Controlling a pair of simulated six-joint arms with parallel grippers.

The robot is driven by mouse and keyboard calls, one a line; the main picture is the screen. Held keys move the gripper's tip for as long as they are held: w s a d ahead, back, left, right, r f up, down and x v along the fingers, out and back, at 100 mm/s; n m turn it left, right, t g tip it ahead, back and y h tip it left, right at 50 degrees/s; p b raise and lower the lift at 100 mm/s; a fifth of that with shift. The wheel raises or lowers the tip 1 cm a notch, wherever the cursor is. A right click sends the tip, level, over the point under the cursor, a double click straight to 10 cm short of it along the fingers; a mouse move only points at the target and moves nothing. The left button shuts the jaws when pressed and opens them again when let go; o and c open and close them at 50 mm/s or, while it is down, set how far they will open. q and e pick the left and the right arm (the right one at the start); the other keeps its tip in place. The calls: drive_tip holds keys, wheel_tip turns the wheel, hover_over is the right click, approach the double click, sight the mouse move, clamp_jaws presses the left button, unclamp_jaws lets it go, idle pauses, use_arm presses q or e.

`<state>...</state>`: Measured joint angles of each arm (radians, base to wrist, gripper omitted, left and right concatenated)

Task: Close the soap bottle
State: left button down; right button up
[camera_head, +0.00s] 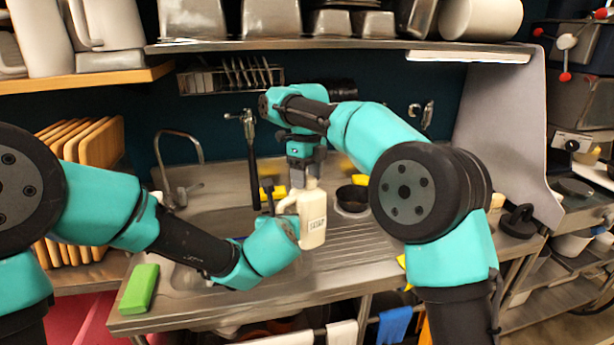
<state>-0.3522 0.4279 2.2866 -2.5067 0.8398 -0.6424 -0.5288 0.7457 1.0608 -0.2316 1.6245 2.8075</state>
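A sink with a curved faucet (177,165) lies left of the bottle. A green sponge (139,288) lies at the counter's front left. A dark bowl (352,196) stands right of the bottle. Ribbed drainboard (355,245) to the right is fairly clear. A shelf (340,44) hangs above.

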drive_tip(key=shift+o, duration=0.8)
drive_tip(key=shift+w+r, duration=0.15)
drive_tip(key=shift+r, duration=1)
drive_tip(key=shift+w+r, duration=0.15)
drive_tip(key=shift+r, duration=0.95)
drive_tip(key=shift+c, duration=0.4)
drive_tip(key=shift+n, duration=0.3)
